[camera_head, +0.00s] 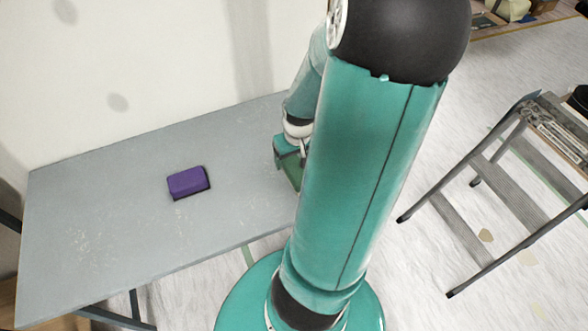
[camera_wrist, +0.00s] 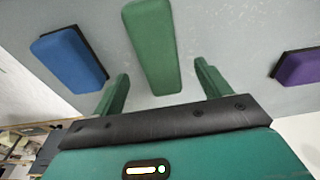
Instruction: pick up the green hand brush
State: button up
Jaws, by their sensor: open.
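The green hand brush (camera_wrist: 152,45) lies on the grey table in the wrist view, a long block at the top middle. My gripper (camera_wrist: 160,76) is open, and its two green fingers point toward the brush. The near end of the brush shows between the fingertips with a gap on each side. I cannot tell how far above the table the fingertips are. In the head view my arm hides most of the gripper and the brush area, at the table's right part.
A blue brush-like block (camera_wrist: 70,60) lies left of the green one in the wrist view. A purple block (camera_head: 188,182) lies to the right there. The grey table (camera_head: 110,230) stands against a pale wall. A stepladder (camera_head: 490,185) stands at the right.

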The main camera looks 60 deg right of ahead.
aim_at(293, 164)
jog(key=shift+w+d+f, duration=0.1)
jog(key=shift+w+f, duration=0.05)
jog(key=shift+f, duration=0.95)
jog(key=shift+w+d+f, duration=0.1)
jog(key=shift+f, duration=1)
jog(key=shift+w+d+f, duration=0.1)
jog(key=shift+w+f, duration=0.05)
jog(key=shift+f, duration=0.95)
jog(key=c, duration=1.2)
jog(key=shift+o, duration=0.2)
jog(key=shift+r, duration=0.4)
